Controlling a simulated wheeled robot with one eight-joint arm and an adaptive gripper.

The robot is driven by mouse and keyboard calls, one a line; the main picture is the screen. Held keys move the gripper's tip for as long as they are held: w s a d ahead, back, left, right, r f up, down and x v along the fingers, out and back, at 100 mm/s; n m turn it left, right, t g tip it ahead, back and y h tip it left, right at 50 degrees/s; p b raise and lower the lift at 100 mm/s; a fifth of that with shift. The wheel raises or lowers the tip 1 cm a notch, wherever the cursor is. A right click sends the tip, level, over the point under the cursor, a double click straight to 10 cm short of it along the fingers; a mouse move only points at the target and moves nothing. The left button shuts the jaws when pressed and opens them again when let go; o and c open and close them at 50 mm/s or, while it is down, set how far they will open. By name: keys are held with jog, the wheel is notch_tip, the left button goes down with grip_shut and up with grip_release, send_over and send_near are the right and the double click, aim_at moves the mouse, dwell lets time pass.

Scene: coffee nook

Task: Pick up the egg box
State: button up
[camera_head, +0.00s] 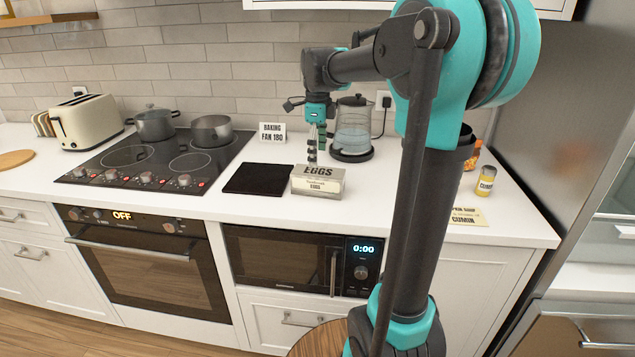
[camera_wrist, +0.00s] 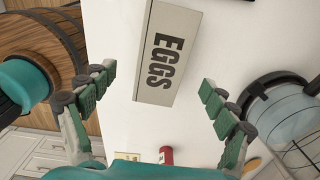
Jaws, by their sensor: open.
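The egg box (camera_head: 318,182) is a small grey-beige box marked EGGS, standing on the white counter near its front edge. In the wrist view the egg box (camera_wrist: 168,52) shows its lettered top, at the upper middle between and beyond my fingertips. My gripper (camera_head: 312,150) points down just behind the box in the head view. In the wrist view my gripper (camera_wrist: 158,79) is open, with one green-padded finger on each side and nothing between the pads. I cannot tell its exact height above the box.
A glass kettle (camera_head: 352,128) stands close behind the box on the right. A black board (camera_head: 258,178) lies left of it, beside the hob (camera_head: 150,160). A yellow cumin jar (camera_head: 486,181) stands at the right. Clear counter lies right of the box.

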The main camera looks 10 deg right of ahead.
aim_at(318, 171)
notch_tip(318, 171, down, 9)
jog(key=shift+w+d+f, duration=0.1)
jog(key=shift+w, duration=0.05)
dwell(0.4)
jog(key=shift+c, duration=0.5)
jog(key=c, duration=1.4)
